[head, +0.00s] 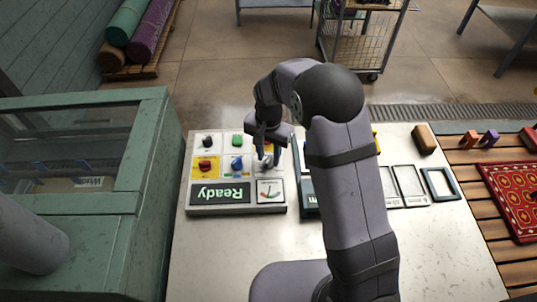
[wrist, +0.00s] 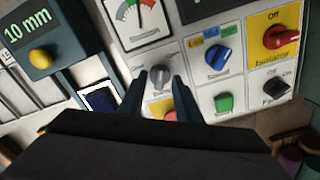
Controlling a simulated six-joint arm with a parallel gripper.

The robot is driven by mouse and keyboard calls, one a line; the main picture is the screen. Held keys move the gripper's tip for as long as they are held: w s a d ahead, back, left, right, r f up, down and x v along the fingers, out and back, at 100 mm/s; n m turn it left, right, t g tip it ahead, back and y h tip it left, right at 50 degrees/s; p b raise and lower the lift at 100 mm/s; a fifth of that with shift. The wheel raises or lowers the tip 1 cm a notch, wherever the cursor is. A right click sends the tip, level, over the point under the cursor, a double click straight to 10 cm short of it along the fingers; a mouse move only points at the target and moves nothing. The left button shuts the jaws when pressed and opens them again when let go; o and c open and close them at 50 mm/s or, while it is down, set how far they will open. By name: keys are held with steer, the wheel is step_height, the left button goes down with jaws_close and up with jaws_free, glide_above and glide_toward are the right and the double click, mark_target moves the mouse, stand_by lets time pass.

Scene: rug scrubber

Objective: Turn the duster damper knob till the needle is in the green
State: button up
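The grey damper knob (wrist: 160,77) sits on the white control panel (head: 236,209), below the gauge (wrist: 140,22). The gauge also shows in the head view (head: 270,191). It has green and red arcs; its top is cut off in the wrist view, and I cannot tell exactly where the needle points. My gripper (wrist: 162,76) is open, pointing down at the panel, with one finger on each side of the grey knob. Small gaps show between the fingers and the knob. In the head view my gripper (head: 267,158) largely hides the knob.
A blue selector (wrist: 219,55), a green button (wrist: 224,102) and the red isolator knob (wrist: 281,39) are close by on the panel. A "10 mm" box with a yellow knob (wrist: 40,59) stands beside it. A green machine (head: 149,180) flanks the table.

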mark_target(269, 160)
steer(key=shift+r+b, duration=1.2)
steer(key=shift+r, duration=2.5)
steer(key=s+d+n, duration=0.2)
steer(key=s+d, duration=0.2)
steer(key=s, duration=0.3)
steer(key=s+d+f+n, duration=0.1)
steer(key=s+d, duration=0.3)
steer(key=s, duration=0.3)
steer(key=s+d+f+n, duration=0.1)
steer(key=s+d, duration=0.3)
steer(key=s, duration=0.4)
steer(key=shift+n, duration=0.8)
